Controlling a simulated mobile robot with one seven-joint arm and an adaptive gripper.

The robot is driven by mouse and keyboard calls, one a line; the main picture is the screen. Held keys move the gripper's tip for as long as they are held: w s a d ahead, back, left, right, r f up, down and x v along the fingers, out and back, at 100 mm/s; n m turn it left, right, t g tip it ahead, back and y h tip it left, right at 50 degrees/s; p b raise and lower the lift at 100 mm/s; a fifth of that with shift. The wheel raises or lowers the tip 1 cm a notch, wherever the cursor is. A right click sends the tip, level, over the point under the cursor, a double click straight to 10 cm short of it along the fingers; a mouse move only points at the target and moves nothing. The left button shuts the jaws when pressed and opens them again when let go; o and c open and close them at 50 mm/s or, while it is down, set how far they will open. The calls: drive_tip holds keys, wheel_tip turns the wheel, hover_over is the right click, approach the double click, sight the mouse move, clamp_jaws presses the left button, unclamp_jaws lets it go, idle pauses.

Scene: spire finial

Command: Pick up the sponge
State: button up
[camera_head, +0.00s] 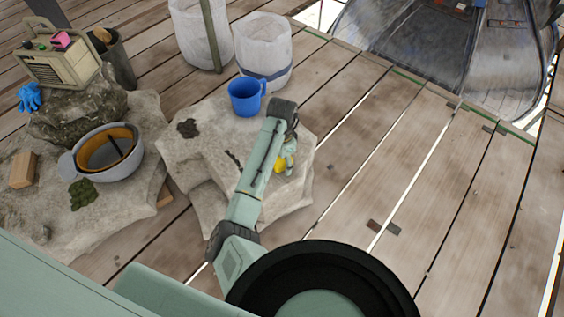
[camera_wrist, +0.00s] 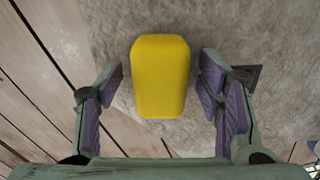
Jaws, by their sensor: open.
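The sponge (camera_wrist: 160,76) is a yellow block with rounded edges. In the wrist view it lies on the grey stone, between my open fingertips, with a gap on each side. My gripper (camera_wrist: 160,85) has purple inner pads and is empty. In the head view the sponge (camera_head: 280,164) shows as a small yellow patch beside my gripper (camera_head: 287,165), partly hidden by my arm, near the right side of the stone block. I cannot tell the exact height of the fingers above the stone.
A blue mug (camera_head: 246,97) stands on the same stone block (camera_head: 215,140). White bins (camera_head: 265,55) stand behind it. At left are a grey bowl-like helmet (camera_head: 103,155), a wooden block (camera_head: 23,169) and a beige device (camera_head: 58,62). The plank floor at right is mostly clear.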

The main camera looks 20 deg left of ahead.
sight(281, 161)
drive_tip(key=shift+c, duration=0.5)
drive_tip(key=c, duration=1.1)
drive_tip(key=shift+c, duration=0.2)
drive_tip(key=shift+r, duration=0.5)
drive_tip(key=shift+s+r, duration=0.2)
drive_tip(key=shift+r, duration=0.45)
drive_tip(key=shift+s+r, duration=0.2)
drive_tip(key=shift+r, duration=0.4)
drive_tip(key=s+r+p, duration=0.1)
drive_tip(key=s+p, duration=0.3)
drive_tip(key=s, duration=1.1)
drive_tip(key=shift+r, duration=0.2)
drive_tip(key=shift+a, duration=0.1)
